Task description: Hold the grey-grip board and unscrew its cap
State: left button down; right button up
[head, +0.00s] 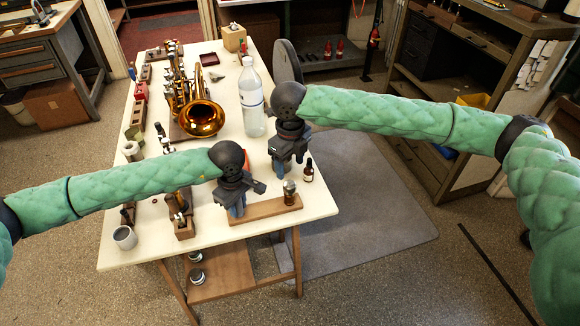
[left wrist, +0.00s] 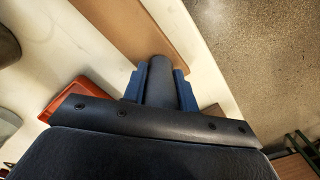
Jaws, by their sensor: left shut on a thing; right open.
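The wooden board (head: 262,212) lies near the table's front right corner. My left gripper (head: 236,211) is shut on the board's grey grip; in the left wrist view, its blue fingers flank the dark grey grip (left wrist: 160,88) on the brown board (left wrist: 135,30). A small amber jar (head: 290,199) stands upright on the board's right end, with a light cap (head: 290,186) on top. My right gripper (head: 283,175) is open and empty, slightly behind and left of the jar, apart from the cap. Its fingertips are small and dark in the head view.
A dropper bottle (head: 308,171) stands just right of my right gripper. A clear plastic bottle (head: 253,100) and a brass horn (head: 200,115) stand further back. An orange tray (left wrist: 68,90) lies near my left gripper. A grey cup (head: 124,238) stands at the front left corner.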

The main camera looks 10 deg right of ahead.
dwell(0.3)
pick_arm(q)
jog(key=c, duration=1)
grip_release()
